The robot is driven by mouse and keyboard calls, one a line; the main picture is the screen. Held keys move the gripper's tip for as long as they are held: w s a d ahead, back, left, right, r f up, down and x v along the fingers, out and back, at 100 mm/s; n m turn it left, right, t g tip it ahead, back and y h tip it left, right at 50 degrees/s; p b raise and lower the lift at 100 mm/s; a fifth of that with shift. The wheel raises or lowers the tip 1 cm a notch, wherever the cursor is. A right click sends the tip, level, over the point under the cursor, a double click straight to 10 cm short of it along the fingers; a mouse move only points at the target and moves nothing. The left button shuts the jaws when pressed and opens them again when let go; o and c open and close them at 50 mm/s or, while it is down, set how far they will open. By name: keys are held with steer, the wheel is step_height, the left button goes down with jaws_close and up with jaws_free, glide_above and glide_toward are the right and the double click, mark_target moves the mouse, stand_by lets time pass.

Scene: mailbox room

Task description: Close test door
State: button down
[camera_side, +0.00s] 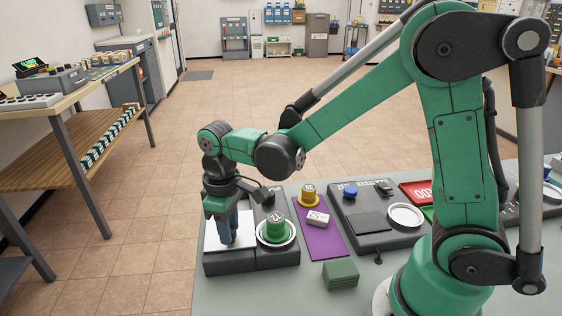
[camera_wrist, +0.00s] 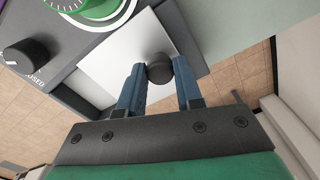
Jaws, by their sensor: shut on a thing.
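The test door looks like a flat white panel (camera_side: 212,232) on a dark grey unit (camera_side: 250,264) at the left end of the bench. In the wrist view the white panel (camera_wrist: 112,62) carries a dark round knob (camera_wrist: 159,68). My gripper (camera_side: 230,240) points down at the panel. In the wrist view the blue fingers of my gripper (camera_wrist: 160,74) are shut on the knob, one on each side. The side view hides the knob behind the fingers. A dark dial (camera_wrist: 25,58) sits beside the panel, with partly cut-off lettering that seems to read CLOSED.
A green cylinder (camera_side: 275,228) stands in a white ring on the same unit. To its right are a purple mat (camera_side: 322,240) with a yellow piece (camera_side: 309,195) and a white block (camera_side: 317,219). Another grey unit (camera_side: 362,224) stands further right.

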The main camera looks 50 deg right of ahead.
steer(key=w+d, duration=0.6)
stand_by(0.3)
steer(key=c, duration=0.6)
jaws_free()
steer(key=shift+o, duration=0.2)
step_height(320, 180, up, 6)
steer(key=shift+f, duration=0.2)
